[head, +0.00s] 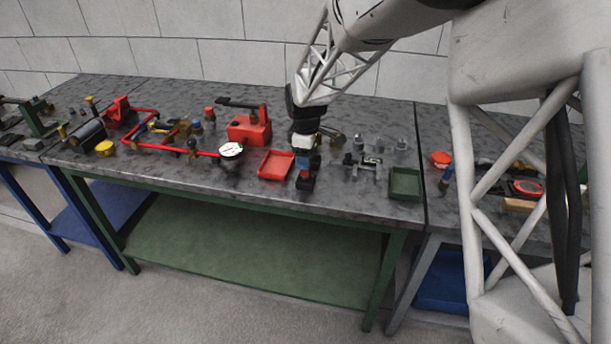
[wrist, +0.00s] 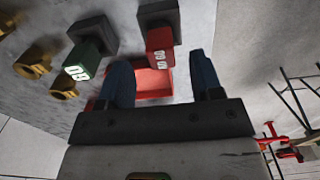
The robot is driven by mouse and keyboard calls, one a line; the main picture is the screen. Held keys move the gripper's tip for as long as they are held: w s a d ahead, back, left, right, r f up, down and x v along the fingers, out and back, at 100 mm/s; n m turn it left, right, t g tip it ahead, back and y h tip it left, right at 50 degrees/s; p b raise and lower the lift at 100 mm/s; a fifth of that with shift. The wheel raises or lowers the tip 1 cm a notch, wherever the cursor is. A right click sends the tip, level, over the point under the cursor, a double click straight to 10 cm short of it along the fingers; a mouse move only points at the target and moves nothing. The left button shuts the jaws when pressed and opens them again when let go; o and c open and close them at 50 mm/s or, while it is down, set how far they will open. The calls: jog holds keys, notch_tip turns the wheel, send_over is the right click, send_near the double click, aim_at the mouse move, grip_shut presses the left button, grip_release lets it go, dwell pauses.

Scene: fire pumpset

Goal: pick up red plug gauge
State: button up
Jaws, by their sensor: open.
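The red plug gauge (wrist: 160,47) shows in the wrist view as a red block with white "NO GO" lettering on a dark square base. My gripper (wrist: 159,66) is open, its two blue fingers pointing toward the gauge. The red block lies between and slightly beyond the fingertips, nearer the middle of the gap; I cannot tell whether either finger touches it. In the head view my gripper (head: 308,162) hangs over the front of the bench, right of the red tray, and largely hides the gauge. A green gauge (wrist: 84,58) marked "GO" stands left of the red one.
A red tray (head: 275,165) lies left of my gripper; a green tray (head: 405,184) lies to the right. Grey fittings (head: 365,165) stand between gripper and green tray. Brass fittings (wrist: 38,60) lie beside the green gauge. A red box (head: 249,130) stands behind the red tray.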

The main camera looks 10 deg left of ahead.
jog(key=shift+f, duration=0.2)
jog(key=shift+f, duration=2.55)
grip_shut()
jog(key=shift+r, duration=0.15)
jog(key=shift+r, duration=0.8)
jog(key=shift+s+r, duration=0.25)
jog(key=shift+r, duration=0.65)
jog(key=s+d, duration=0.3)
jog(key=s, duration=0.4)
jog(key=s+d+r, duration=0.1)
jog(key=s+d, duration=0.3)
jog(key=s, duration=0.3)
jog(key=shift+r, duration=0.15)
